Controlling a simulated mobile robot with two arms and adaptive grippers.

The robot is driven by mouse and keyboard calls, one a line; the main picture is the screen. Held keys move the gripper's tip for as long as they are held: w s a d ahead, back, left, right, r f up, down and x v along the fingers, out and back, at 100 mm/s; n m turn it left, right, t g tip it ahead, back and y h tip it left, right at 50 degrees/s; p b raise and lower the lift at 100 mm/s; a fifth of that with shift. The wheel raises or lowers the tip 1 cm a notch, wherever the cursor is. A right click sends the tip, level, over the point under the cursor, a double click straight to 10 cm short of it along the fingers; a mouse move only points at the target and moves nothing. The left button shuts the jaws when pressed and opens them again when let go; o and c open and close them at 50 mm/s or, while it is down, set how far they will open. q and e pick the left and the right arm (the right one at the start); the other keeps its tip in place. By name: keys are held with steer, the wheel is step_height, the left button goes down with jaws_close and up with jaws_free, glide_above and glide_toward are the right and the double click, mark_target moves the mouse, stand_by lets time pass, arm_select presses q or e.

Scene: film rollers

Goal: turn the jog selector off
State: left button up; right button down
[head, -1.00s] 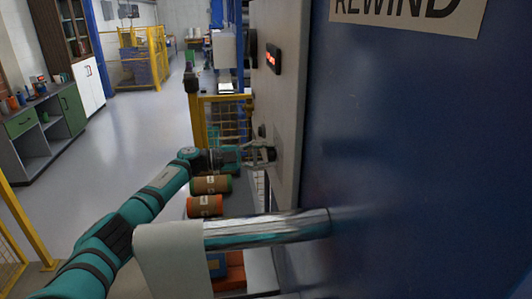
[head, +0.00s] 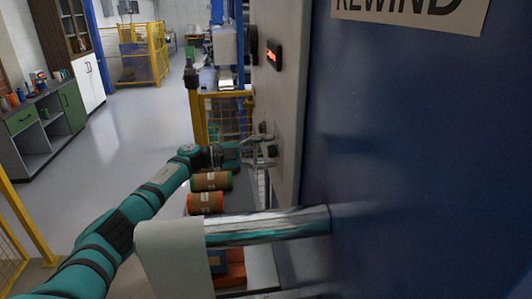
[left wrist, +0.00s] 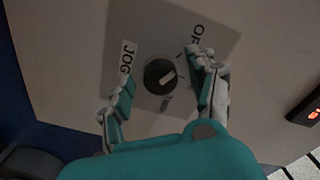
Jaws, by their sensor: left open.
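The jog selector (left wrist: 160,76) is a round black knob with a white pointer mark on a grey plate, seen in the left wrist view. A JOG label (left wrist: 127,57) is on the left, a partly covered label starting with O (left wrist: 197,36) at the upper right, and a small label below the knob. My left gripper (head: 262,150) is open at the panel, with its fingers on either side of the knob in the wrist view. Contact with the knob cannot be told. My right gripper is not in view.
The grey panel (head: 283,105) carries a red-lit display (head: 273,56). A metal roller (head: 268,226) sticks out from the blue machine wall (head: 420,160) in front. Green and orange film rolls (head: 206,203) lie below my left arm.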

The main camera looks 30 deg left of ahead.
arm_select(q)
steer(key=v, duration=1.2)
stand_by(0.3)
